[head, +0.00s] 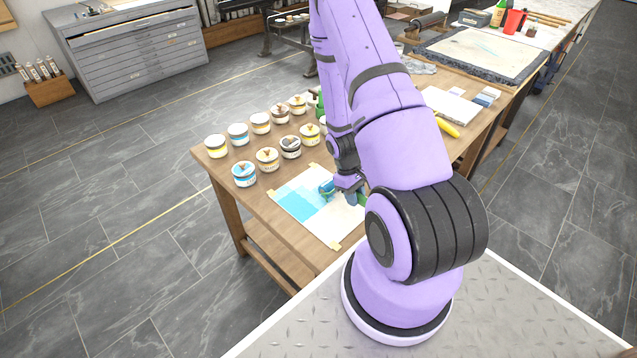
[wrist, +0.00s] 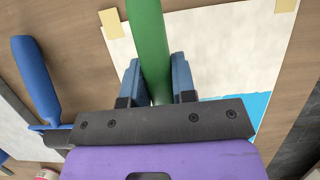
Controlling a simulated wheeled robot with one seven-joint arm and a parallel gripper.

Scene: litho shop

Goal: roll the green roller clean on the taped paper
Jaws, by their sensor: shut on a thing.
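The taped paper (head: 325,228) lies on the wooden table, with yellow tape at its visible corners and light blue paint over its left part. It also shows in the wrist view (wrist: 235,50), with a blue strip near my gripper. My gripper (wrist: 157,62) is shut on the green handle (wrist: 148,35) of the roller, its blue fingers on either side. In the head view my gripper (head: 345,188) is low over the paper. A blue-coated roller head (head: 326,188) shows beside it, at the painted area; I cannot tell if it touches the paper. My arm hides the paper's right part.
Several paint tins (head: 267,158) stand in rows behind the paper. A blue-handled tool (wrist: 35,80) lies to the left in the wrist view. A yellow-handled item (head: 447,128) and a white slab (head: 450,105) lie beyond my arm. A grey drawer cabinet (head: 130,55) stands at the back left.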

